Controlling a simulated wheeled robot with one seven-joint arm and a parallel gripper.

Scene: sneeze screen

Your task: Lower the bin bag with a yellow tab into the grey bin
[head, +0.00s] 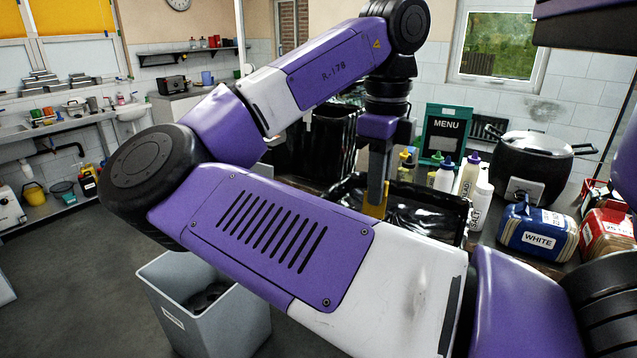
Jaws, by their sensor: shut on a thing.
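My gripper (377,196) points down over the counter, in the middle of the head view. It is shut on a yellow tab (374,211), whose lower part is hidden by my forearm. Shiny black bag plastic (425,205) lies just right of the tab, in or against a dark open container on the counter; my arm hides much of it. The grey bin (215,318) stands on the floor at lower left, well apart from my gripper. It is open at the top, has a white label, and something dark lies inside. My arm covers its right rim.
A tall black ribbed thing (332,135) stands behind my arm. Sauce bottles (468,175), a menu board (443,130), a large black pot (533,165) and bread packs (538,230) crowd the counter's right. The floor (70,260) left of the bin is clear.

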